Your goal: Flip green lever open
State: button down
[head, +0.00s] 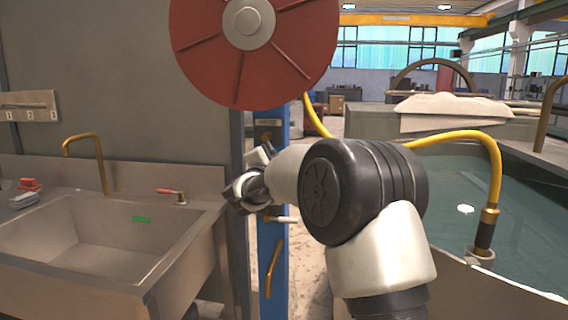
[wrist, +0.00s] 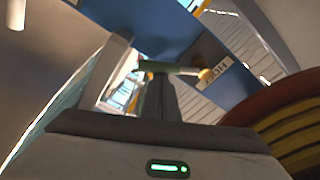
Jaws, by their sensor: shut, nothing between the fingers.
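The green lever (wrist: 172,68) shows in the wrist view as a short green bar with a brass-coloured end at its right, beside the blue post (wrist: 150,22). In the head view I cannot make it out; my gripper and wrist cover part of the blue post (head: 272,275). My gripper (head: 262,156) is in front of that post, below the red disc. It is shut and empty. In the wrist view its fingertips (wrist: 157,82) are just below the green lever; I cannot tell whether they touch it.
A large red disc (head: 205,55) hangs above my gripper. A pale handle (head: 284,219) and a brass handle (head: 272,268) are lower on the post. A sink (head: 180,240) with a red-handled lever (head: 170,192) stands left; a water tank (head: 530,215) with a yellow hose (head: 495,165) stands right.

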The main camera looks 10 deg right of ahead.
jog(key=a+m, duration=0.1)
jog(key=a+f+m+b, duration=0.1)
jog(key=m, duration=0.1)
jog(key=w+a+m, duration=0.1)
jog(key=shift+f+m+g+b, duration=0.3)
jog(key=shift+f+b, duration=0.05)
jog(key=shift+a, duration=0.1)
dwell(0.5)
jog(key=d, duration=0.4)
jog(key=v, duration=1)
jog(key=shift+s, duration=0.3)
jog(key=shift+d+r, duration=0.1)
jog(key=shift+d, duration=0.05)
